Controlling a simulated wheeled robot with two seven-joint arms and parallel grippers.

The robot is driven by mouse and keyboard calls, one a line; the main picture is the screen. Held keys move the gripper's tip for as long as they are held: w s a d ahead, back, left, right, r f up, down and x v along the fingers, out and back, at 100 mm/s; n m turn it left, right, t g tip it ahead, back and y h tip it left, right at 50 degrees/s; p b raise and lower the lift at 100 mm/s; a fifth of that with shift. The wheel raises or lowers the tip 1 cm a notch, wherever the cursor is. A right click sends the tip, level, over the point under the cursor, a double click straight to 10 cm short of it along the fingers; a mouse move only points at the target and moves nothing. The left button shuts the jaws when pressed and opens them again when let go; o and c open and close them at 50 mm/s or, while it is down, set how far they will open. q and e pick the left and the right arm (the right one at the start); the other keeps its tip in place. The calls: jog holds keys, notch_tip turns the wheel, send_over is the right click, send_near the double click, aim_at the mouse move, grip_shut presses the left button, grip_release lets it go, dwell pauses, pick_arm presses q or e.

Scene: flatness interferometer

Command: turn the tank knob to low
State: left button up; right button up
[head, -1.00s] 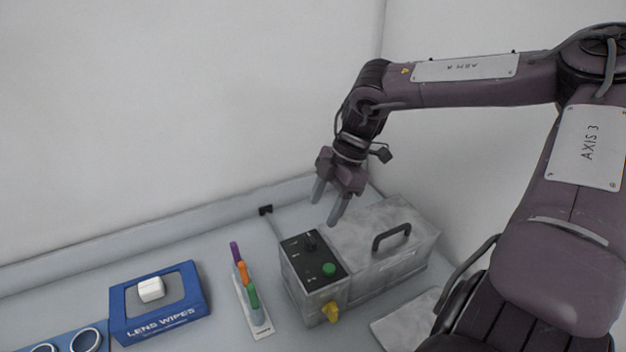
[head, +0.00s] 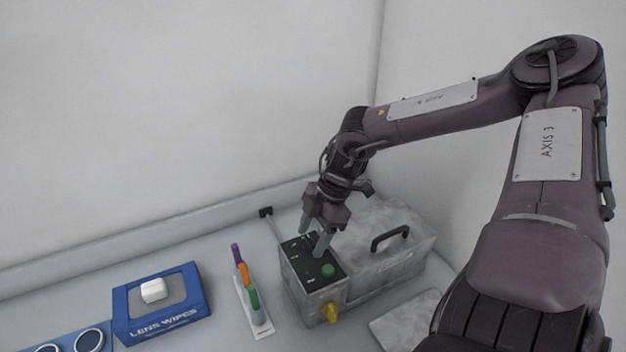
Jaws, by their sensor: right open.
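The tank (head: 378,268) is a grey metal box with a black lid handle, at the lower middle of the head view. Its black control panel (head: 322,279) is on the left end, with a green button (head: 327,270) and a yellow tap (head: 329,312) below on the front. The black tank knob (head: 311,241) is at the back of the panel, mostly hidden by my gripper. My right gripper (head: 311,242) points down over the knob with its fingers open, one on each side. I cannot tell whether they touch it. My left gripper is not in view.
A blue lens wipes box (head: 158,325) is at the left, and a rack with purple, orange and green pens (head: 249,297) stands just left of the tank. A flat grey plate (head: 405,322) lies in front of the tank. Walls close off the back and right.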

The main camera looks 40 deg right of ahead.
jog(key=c, duration=1)
jog(key=shift+f+b, duration=0.1)
jog(key=shift+b, duration=0.35)
jog(key=n+b, duration=0.2)
jog(key=n+g+b, duration=0.1)
jog(key=b, duration=0.1)
jog(key=shift+w+f+n+b, duration=0.2)
jog(key=shift+n+b, duration=0.2)
jog(key=n+g+b, duration=0.1)
jog(key=n, duration=0.1)
jog(key=shift+r+n+b, duration=0.15)
jog(key=shift+n+b, duration=0.15)
jog(key=shift+w+r+n+g+h+b, duration=0.15)
jog(key=shift+n+g, duration=0.25)
jog(key=shift+n, duration=0.45)
jog(key=shift+s+n+g+h+b, duration=0.15)
jog(key=shift+n+g, duration=0.25)
jog(key=shift+n, duration=0.45)
jog(key=shift+w, duration=0.1)
jog(key=o, duration=1)
